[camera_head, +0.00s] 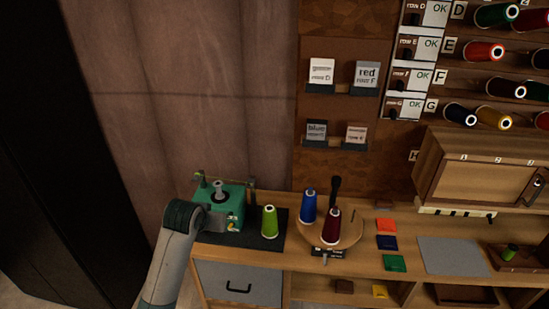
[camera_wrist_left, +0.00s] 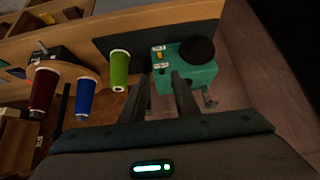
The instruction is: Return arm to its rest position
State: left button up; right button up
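My left arm (camera_head: 168,268) comes up from the bottom left in the head view, and its wrist end is in front of the teal machine (camera_head: 222,199). In the left wrist view my left gripper (camera_wrist_left: 159,80) has its two fingers apart with nothing held between them. The teal machine also shows in the left wrist view (camera_wrist_left: 190,76), just beyond the fingertips. I cannot tell whether the fingers touch it. A lime green thread cone (camera_head: 269,222) stands upright beside the machine on a dark mat (camera_head: 262,243). My right arm and gripper are not in view.
A blue cone (camera_head: 308,207) and a maroon cone (camera_head: 332,227) stand on a round wooden stand (camera_head: 351,235). Orange, blue and green swatches lie right of it, then a grey mat (camera_head: 452,257). A wooden cabinet (camera_head: 480,172) and spool rack are at right.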

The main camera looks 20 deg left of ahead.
pick_arm(q)
notch_tip(320, 180, down, 22)
jog(key=s+d+r+m+g+b, duration=0.1)
jog(key=s+d+g+b, duration=0.1)
jog(key=d+b, duration=0.1)
jog(key=s+d+f+b, duration=0.1)
jog(key=s+f, duration=0.3)
jog(key=f, duration=0.4)
jog(key=s+d+f+m+g+h+b, duration=0.15)
jog(key=s+f, duration=0.25)
jog(key=f, duration=0.4)
jog(key=s+d+f+y+b, duration=0.1)
jog(key=s+f, duration=0.3)
jog(key=f, duration=0.4)
jog(key=s+d+f+m+g+b, duration=0.1)
jog(key=s+d+f+b, duration=0.1)
jog(key=s+f, duration=0.75)
jog(key=s+d+f+g+b, duration=0.1)
jog(key=s+d+f, duration=0.2)
jog(key=s+f, duration=0.6)
jog(key=s+d+f+m+b, duration=0.1)
jog(key=s+f, duration=0.2)
jog(key=s, duration=0.7)
jog(key=s+d+f+g+h+b, duration=0.1)
jog(key=s+f, duration=0.2)
jog(key=s, duration=0.6)
jog(key=shift+s+d+m, duration=0.35)
jog(key=shift+s+d, duration=0.05)
jog(key=shift+w, duration=0.1)
